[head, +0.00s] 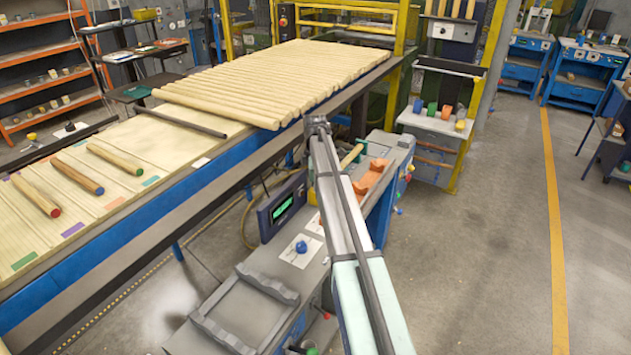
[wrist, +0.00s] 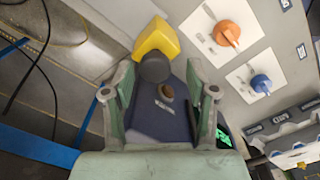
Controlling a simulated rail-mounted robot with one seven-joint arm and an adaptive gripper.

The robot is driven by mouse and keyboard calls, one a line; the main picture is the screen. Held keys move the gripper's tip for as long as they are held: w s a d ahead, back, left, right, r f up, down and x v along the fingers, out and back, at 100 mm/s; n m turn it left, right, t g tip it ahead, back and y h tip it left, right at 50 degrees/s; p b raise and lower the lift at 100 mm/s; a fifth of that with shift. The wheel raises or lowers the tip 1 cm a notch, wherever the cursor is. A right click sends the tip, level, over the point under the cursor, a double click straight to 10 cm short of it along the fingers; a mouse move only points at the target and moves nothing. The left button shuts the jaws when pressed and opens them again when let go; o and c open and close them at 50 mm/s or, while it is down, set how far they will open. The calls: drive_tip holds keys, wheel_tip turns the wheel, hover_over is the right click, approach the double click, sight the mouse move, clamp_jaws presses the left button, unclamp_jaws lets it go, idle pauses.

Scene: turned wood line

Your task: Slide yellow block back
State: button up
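The yellow block (wrist: 157,38) shows in the wrist view at top centre. A dark grey round knob (wrist: 155,69) sits at its near end. My gripper (wrist: 160,82) is open, with one finger on either side of the knob and the yellow block just beyond the fingertips. Nothing is clearly gripped; I cannot tell whether either finger touches the knob. A dark blue surface with a small brown oval spot (wrist: 166,91) lies between the fingers. In the head view my arm hides the gripper, and I cannot make out the block clearly.
An orange knob (wrist: 227,33) and a blue knob (wrist: 261,83) on white plates stand right of the gripper. A box with a green display (head: 282,207) stands on the bench left of my arm. Wooden rods (head: 270,80) lie on the long table behind.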

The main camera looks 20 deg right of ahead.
drive_tip(key=shift+d+r, duration=0.1)
wheel_tip(320, 180, up, 12)
idle(0.5)
idle(0.5)
